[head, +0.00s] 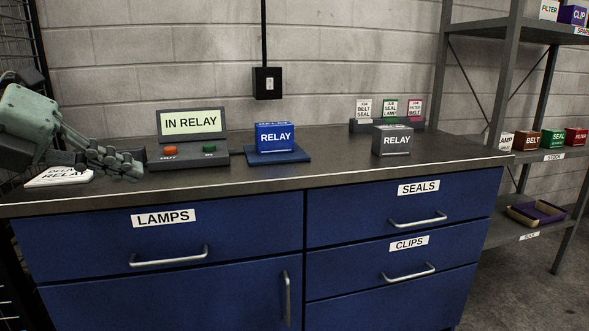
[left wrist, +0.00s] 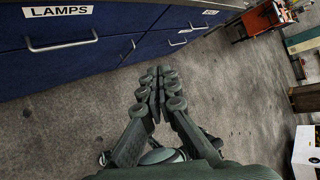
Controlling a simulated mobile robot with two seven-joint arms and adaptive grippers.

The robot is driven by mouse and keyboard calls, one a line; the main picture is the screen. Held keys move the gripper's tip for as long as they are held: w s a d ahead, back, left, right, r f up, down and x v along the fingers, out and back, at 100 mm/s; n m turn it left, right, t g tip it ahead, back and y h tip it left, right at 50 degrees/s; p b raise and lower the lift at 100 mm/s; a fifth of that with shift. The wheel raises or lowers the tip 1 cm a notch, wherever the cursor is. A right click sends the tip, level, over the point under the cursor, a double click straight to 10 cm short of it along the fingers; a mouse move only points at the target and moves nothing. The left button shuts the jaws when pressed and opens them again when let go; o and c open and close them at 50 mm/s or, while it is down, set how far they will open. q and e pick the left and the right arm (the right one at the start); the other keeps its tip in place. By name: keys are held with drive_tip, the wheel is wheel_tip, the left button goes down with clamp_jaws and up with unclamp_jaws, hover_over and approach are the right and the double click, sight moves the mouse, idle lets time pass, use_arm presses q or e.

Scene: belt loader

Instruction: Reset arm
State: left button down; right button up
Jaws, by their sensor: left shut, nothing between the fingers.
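My left gripper (head: 128,165) is at the left end of the counter in the head view, in front of a white card (head: 60,177) that it partly hides. Its fingers are shut with nothing between them. In the left wrist view the shut fingers (left wrist: 160,88) point along the front of the blue cabinet, over bare floor. My right gripper is in neither view.
The counter (head: 330,170) holds a console reading IN RELAY (head: 190,124), a blue RELAY box (head: 275,138) on a blue pad, and a grey RELAY box (head: 392,140). Small cards (head: 390,110) stand behind. The drawers (head: 160,235) are shut. A shelf rack (head: 510,70) stands right.

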use_arm(q)
drive_tip(key=w+a+f+n+t, duration=0.6)
drive_tip(key=w+a+n+t, duration=0.35)
drive_tip(key=n, duration=0.35)
drive_tip(key=s+a+f+n+g+y, duration=0.1)
drive_tip(key=s+a+f+n+y, duration=0.25)
drive_tip(key=f, duration=0.55)
drive_tip(key=a+f+n+g+y, duration=0.2)
drive_tip(key=f+n+y, duration=0.3)
drive_tip(key=f, duration=0.5)
drive_tip(key=s+a+f+n+g+y, duration=0.1)
drive_tip(key=s+a+f+n+y, duration=0.15)
drive_tip(key=f+n, duration=0.5)
drive_tip(key=s+d+f+n+g+h, duration=0.1)
drive_tip(key=s+d+f+g, duration=0.4)
drive_tip(key=s+f, duration=0.6)
drive_tip(key=s+d+f+n+g+h, duration=0.1)
drive_tip(key=s+d+f+g, duration=0.4)
drive_tip(key=s+d+f, duration=0.4)
wheel_tip(320, 180, down, 6)
drive_tip(key=shift+s+r+n+g+p, duration=0.1)
drive_tip(key=shift+s+n+g+p, duration=0.25)
drive_tip(key=shift+s, duration=0.65)
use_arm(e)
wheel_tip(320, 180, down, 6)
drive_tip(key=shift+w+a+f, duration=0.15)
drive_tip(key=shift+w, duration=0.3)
use_arm(q)
drive_tip(key=shift+d, duration=0.1)
